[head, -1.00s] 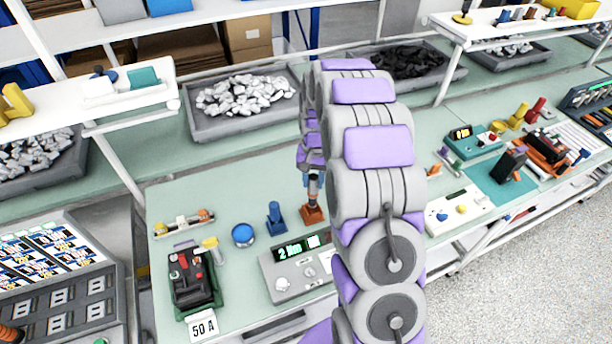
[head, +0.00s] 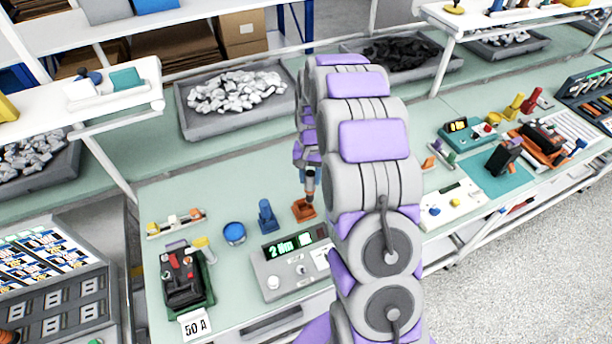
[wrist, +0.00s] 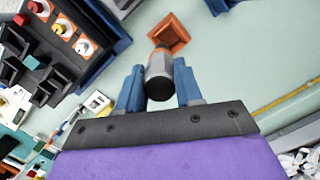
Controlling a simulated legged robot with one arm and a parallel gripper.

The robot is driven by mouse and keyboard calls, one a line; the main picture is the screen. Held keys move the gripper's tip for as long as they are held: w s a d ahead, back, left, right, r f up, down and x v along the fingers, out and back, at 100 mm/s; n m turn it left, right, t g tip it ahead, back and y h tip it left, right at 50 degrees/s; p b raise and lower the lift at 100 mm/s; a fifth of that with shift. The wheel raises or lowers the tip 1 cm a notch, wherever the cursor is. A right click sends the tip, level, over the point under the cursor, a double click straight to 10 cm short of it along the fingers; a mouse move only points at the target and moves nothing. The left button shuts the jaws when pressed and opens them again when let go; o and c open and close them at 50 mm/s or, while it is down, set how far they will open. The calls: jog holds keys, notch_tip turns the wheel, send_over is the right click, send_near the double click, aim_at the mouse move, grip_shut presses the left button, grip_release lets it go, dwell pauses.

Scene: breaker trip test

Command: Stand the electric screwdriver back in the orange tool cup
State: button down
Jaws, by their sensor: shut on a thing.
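The electric screwdriver (wrist: 158,74), grey with a dark end cap and a little orange, is held between the blue fingers of my gripper (wrist: 159,88). In the head view my gripper (head: 310,178) points down just behind my arm, with the screwdriver roughly upright below it. The orange tool cup (head: 305,211) stands on the green bench at the screwdriver's lower end. In the wrist view the square orange cup (wrist: 180,32) shows just beyond the screwdriver. The screwdriver's tip is hidden, so I cannot tell whether it is inside the cup or above it.
A blue holder (head: 266,216) and a round blue container (head: 234,233) stand left of the cup. A grey torque tester (head: 288,266) with a green display sits in front. A breaker (head: 181,275) stands further left. Bare bench lies behind the cup.

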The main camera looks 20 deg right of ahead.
jog(key=shift+d, duration=0.4)
jog(key=a, duration=0.4)
jog(key=shift+a+r+p, duration=0.15)
jog(key=shift+p, duration=0.15)
dwell(1.8)
jog(key=shift+d, duration=0.55)
jog(key=shift+a+f, duration=0.1)
jog(key=shift+f, duration=0.1)
